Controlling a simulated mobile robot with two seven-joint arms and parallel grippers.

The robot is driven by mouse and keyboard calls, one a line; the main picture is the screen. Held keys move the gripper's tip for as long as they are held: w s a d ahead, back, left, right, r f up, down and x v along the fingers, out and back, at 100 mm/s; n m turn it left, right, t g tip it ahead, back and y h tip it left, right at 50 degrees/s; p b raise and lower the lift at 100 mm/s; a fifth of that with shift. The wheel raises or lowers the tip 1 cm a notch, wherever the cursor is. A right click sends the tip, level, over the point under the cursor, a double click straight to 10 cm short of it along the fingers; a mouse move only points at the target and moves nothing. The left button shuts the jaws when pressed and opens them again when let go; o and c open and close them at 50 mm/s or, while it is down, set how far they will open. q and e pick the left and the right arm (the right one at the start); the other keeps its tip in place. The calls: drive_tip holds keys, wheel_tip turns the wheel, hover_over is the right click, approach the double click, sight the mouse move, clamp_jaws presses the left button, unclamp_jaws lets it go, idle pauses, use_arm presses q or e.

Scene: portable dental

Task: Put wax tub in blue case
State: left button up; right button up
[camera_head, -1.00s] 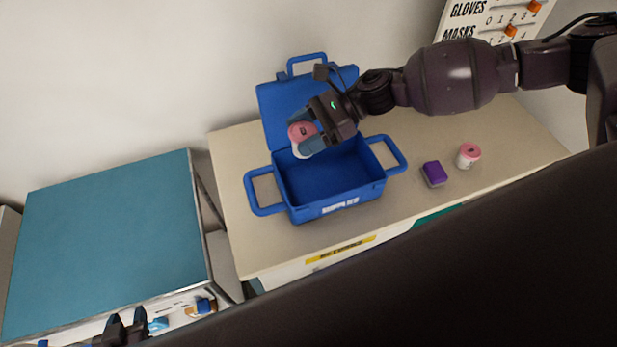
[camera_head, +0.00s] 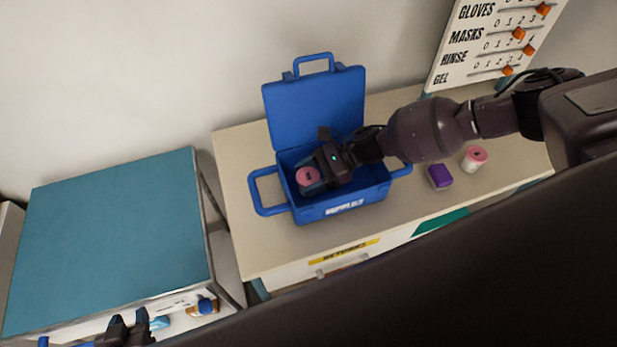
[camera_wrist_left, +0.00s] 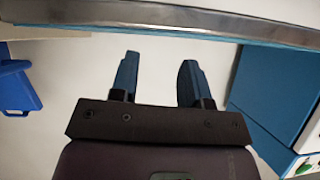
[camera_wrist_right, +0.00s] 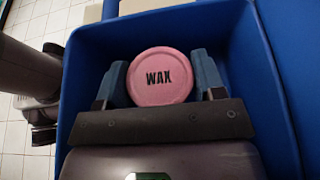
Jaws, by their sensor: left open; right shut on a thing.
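The wax tub (camera_wrist_right: 160,78) has a pink lid marked WAX; in the head view its lid (camera_head: 307,176) shows inside the opening of the blue case (camera_head: 345,211). My right gripper (camera_wrist_right: 162,82) is shut on the tub, one finger on each side, and is down within the case walls. It also shows in the head view (camera_head: 312,178). The case stands open on the beige counter, lid raised at the back. Whether the tub touches the case floor is hidden. My left gripper (camera_wrist_left: 157,75) is open and empty, low at the left in the head view (camera_head: 128,325).
A purple box (camera_head: 440,177) and another pink-lidded tub (camera_head: 474,159) stand on the counter (camera_head: 240,225) right of the case. A teal-topped table (camera_head: 115,225) is at left. A sign with orange sliders (camera_head: 492,40) stands at the back right.

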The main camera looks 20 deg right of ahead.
drive_tip(key=shift+f, duration=0.15)
drive_tip(key=shift+f, duration=0.15)
drive_tip(key=o, duration=0.8)
drive_tip(key=shift+o, duration=0.7)
drive_tip(key=shift+r, duration=0.25)
drive_tip(key=b+v, duration=0.1)
drive_tip(key=v, duration=0.6)
drive_tip(key=shift+d, duration=0.3)
